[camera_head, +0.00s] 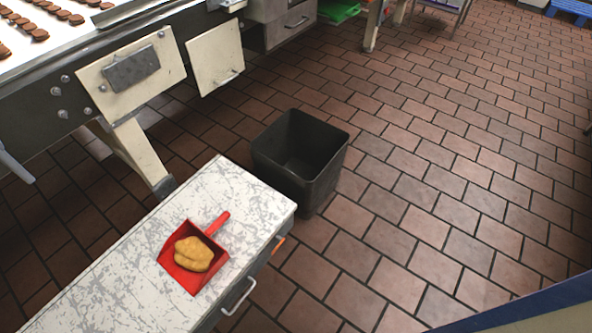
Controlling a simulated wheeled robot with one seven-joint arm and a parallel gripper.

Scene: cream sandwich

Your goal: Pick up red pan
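The red pan (183,278) is a dustpan-shaped scoop lying flat on the worn white-and-grey top of a cabinet (245,190). Its short red handle (218,223) points up and to the right, towards the cabinet's far end. A lumpy yellow-tan mass (194,254) sits in the pan and hides much of its floor. My gripper is not in view, so I cannot see whether it is open or shut.
An empty black bin (330,181) stands on the brown tiled floor just beyond the cabinet's far end. A metal handle (239,297) juts from the cabinet's right side. A conveyor machine (130,75) with brown biscuits stands at upper left. Open floor (430,190) lies right.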

